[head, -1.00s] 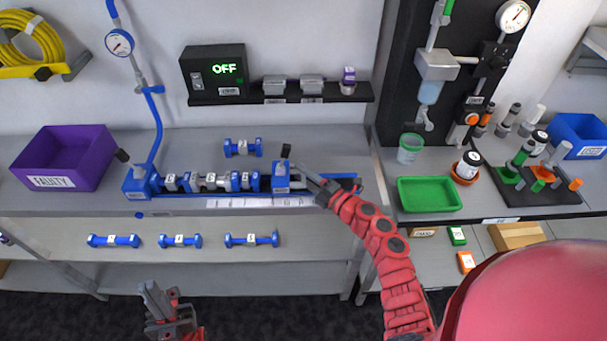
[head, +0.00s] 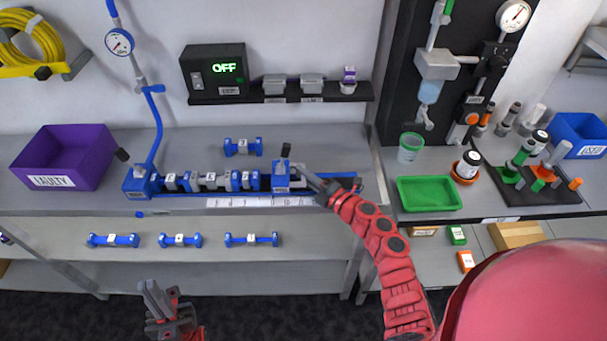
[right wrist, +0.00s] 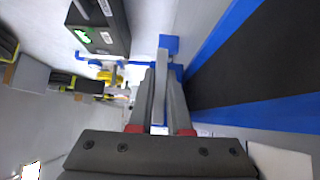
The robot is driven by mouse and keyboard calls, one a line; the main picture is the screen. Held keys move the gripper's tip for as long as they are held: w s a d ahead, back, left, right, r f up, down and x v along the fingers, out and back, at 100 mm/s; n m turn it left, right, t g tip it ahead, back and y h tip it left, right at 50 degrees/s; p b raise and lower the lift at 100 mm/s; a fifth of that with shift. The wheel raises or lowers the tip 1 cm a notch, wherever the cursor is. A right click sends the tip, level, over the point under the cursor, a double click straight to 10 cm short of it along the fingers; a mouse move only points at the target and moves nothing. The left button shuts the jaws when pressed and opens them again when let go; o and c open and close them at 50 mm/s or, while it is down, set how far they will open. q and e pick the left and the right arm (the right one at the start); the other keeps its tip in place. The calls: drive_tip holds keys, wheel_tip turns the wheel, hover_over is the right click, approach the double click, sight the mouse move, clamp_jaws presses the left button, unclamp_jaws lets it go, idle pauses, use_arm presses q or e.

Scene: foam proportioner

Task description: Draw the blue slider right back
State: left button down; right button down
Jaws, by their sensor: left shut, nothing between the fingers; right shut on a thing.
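The blue slider (head: 280,183) is a block with a black-tipped lever, standing on the blue rail of the bench rig. It sits at the right end of a row of blue and grey fittings, with bare rail to its right. My right gripper (head: 301,171) reaches in from the right and is shut on the slider's upper part. In the right wrist view, a grey bar (right wrist: 160,85) lies between its fingers, with a blue part at the tips. My left gripper (head: 164,304) is shut and empty, low in front of the bench, away from the rig.
A blue end block (head: 137,183) with a gauge pipe stands at the rail's left end. A purple bin (head: 64,151) is at the far left. A loose blue fitting (head: 243,147) lies behind the rail; several lie on the shelf below. A green tray (head: 428,193) is to the right.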

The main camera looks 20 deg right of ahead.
drive_tip(key=shift+d+f, duration=0.1)
idle(0.7)
drive_tip(key=s+d+b, duration=0.1)
drive_tip(key=d, duration=0.2)
drive_tip(key=s+d+b, duration=0.1)
drive_tip(key=d+b, duration=0.1)
drive_tip(key=d, duration=0.2)
drive_tip(key=s+d+b, duration=0.1)
drive_tip(key=d, duration=0.2)
drive_tip(key=shift+d+f, duration=0.1)
drive_tip(key=shift+d, duration=0.3)
drive_tip(key=shift+s+d, duration=0.2)
drive_tip(key=shift+d, duration=0.3)
drive_tip(key=shift+r, duration=0.2)
drive_tip(key=c, duration=0.9)
unclamp_jaws()
drive_tip(key=shift+a, duration=0.1)
drive_tip(key=shift+o, duration=0.2)
drive_tip(key=b+v, duration=0.3)
drive_tip(key=v, duration=1.4)
drive_tip(key=shift+s+b, duration=0.15)
drive_tip(key=shift+b, duration=0.25)
